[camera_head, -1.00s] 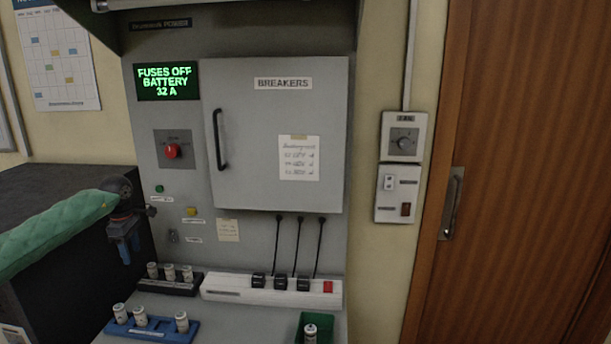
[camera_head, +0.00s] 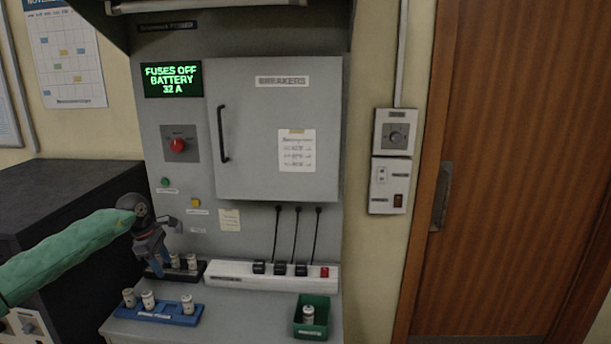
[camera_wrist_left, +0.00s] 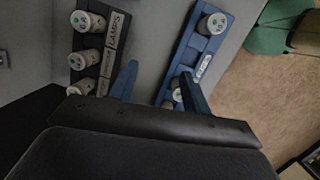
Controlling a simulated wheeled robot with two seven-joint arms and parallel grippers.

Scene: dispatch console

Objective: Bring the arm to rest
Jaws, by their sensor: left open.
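My left gripper (camera_head: 158,266) is at the end of my green-sleeved arm from the left in the head view. It hangs fingers down in front of the grey console panel, over the dark fuse rack (camera_head: 200,277). In the left wrist view its two blue fingers (camera_wrist_left: 158,86) are apart, with nothing between them. Below them are the dark rack (camera_wrist_left: 112,43) and the blue rack (camera_wrist_left: 183,48), each holding white fuses. Part of the blue rack is hidden behind a finger. My right gripper is not in view.
A white power strip (camera_head: 232,281) with several black plugs runs along the shelf. The blue rack (camera_head: 180,318) and a green bin (camera_head: 312,330) with one fuse stand in front. The breaker cabinet door (camera_head: 262,155) is shut. A black cabinet (camera_head: 60,190) stands at left.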

